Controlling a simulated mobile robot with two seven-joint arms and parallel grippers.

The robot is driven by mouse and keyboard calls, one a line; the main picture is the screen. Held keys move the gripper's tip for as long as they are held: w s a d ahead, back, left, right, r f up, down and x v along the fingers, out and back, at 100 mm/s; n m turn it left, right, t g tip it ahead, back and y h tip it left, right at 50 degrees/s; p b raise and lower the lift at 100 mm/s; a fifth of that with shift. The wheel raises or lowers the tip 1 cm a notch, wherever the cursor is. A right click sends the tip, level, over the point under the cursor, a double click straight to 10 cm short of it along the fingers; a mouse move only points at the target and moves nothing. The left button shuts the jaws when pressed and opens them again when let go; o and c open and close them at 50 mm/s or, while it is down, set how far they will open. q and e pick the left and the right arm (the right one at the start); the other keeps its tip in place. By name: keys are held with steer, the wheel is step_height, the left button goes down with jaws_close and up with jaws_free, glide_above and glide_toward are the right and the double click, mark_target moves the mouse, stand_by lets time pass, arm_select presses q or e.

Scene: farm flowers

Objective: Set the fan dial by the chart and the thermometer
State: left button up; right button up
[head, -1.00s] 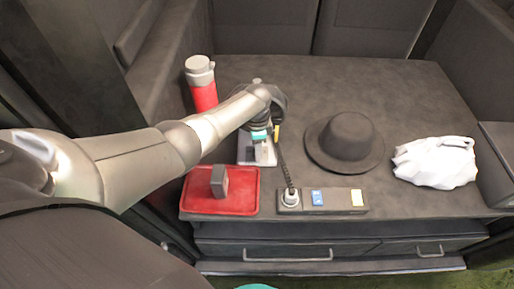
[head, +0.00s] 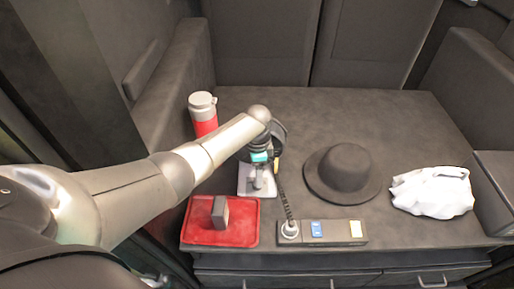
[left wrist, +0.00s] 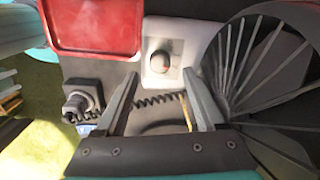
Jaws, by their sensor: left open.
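The fan's white base (head: 245,188) stands on the table behind the red tray, with its dark round grille partly hidden behind my left wrist. In the left wrist view the base carries a round dial (left wrist: 160,62) with a pale and dark face, and the fan grille (left wrist: 255,60) fills the right side. My left gripper (left wrist: 160,76) is open, its two fingers apart, pointing toward the dial with nothing between them. In the head view my left gripper (head: 261,168) is over the base and hides the dial. I cannot make out the chart or thermometer. My right gripper is not in view.
A red tray (head: 190,238) holds a grey block (head: 220,212). A power strip (head: 340,240) with a plug and coiled cord lies right of it. A red flask (head: 204,125), dark hat (head: 343,172) and white bag (head: 432,190) also stand on the table.

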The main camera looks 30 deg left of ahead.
arm_select(q)
step_height(320, 180, up, 10)
steer(key=p, duration=0.3)
steer(key=shift+r, duration=0.25)
